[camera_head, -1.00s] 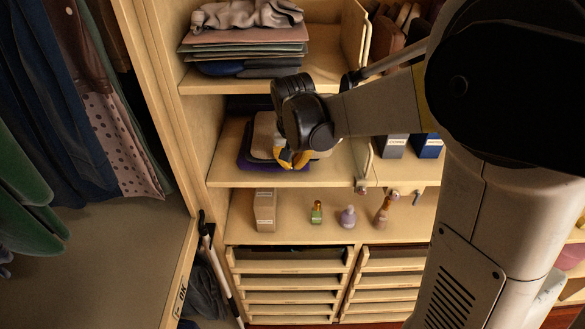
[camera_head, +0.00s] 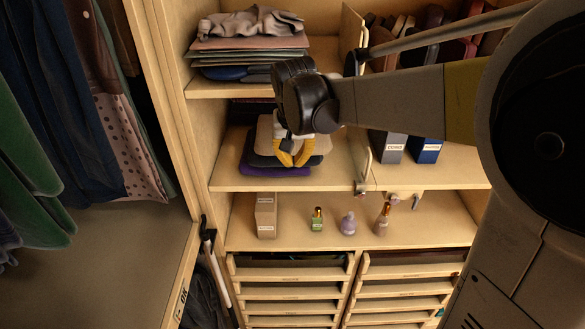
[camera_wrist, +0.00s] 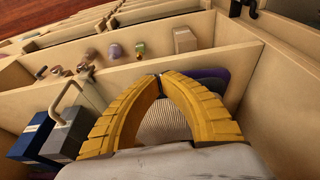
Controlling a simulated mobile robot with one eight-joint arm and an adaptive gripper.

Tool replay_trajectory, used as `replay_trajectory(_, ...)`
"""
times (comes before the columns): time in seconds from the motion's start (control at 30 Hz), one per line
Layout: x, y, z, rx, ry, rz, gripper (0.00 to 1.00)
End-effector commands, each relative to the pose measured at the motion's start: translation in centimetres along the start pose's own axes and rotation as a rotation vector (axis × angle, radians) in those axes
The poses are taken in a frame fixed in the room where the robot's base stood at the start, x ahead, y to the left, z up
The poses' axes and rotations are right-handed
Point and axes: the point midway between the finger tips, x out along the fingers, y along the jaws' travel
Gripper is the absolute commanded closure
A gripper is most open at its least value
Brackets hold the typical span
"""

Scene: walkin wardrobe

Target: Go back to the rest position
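My gripper (camera_head: 292,163) hangs in front of the middle shelf, pointing down, with its yellow fingers bowed and their tips together. It holds nothing that I can see. In the wrist view the two fingertips (camera_wrist: 160,78) meet, with a ribbed pale surface showing between the fingers. Behind the gripper in the head view is a stack of folded clothes (camera_head: 262,182), partly hidden by it. I cannot tell the exact gap between them.
Below, a shelf holds a beige box (camera_head: 266,215), a green bottle (camera_head: 317,220), a purple bottle (camera_head: 348,223) and a brown bottle (camera_head: 383,220). Grey (camera_head: 392,146) and blue (camera_head: 426,149) boxes stand right of the divider (camera_head: 362,150). Hanging clothes (camera_head: 70,110) are at left.

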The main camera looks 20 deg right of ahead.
Motion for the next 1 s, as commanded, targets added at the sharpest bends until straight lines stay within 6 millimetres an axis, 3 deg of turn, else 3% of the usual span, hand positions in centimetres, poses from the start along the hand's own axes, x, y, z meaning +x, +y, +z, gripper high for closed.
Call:
replay_trajectory(0.1,-2.4,0.0,0.0,0.000,0.000,0.000,1.00)
replay_trajectory(0.23,-4.2,0.0,0.0,0.000,0.000,0.000,1.00)
replay_trajectory(0.33,-4.6,0.0,0.2,-0.002,0.002,-0.001,1.00)
replay_trajectory(0.43,-3.6,0.3,1.4,-0.012,0.013,-0.008,1.00)
replay_trajectory(0.57,-0.3,1.1,5.2,-0.047,0.048,-0.031,1.00)
replay_trajectory(0.77,6.3,2.7,12.7,-0.120,0.126,-0.073,1.00)
replay_trajectory(1.0,15.5,4.3,21.7,-0.206,0.226,-0.113,1.00)
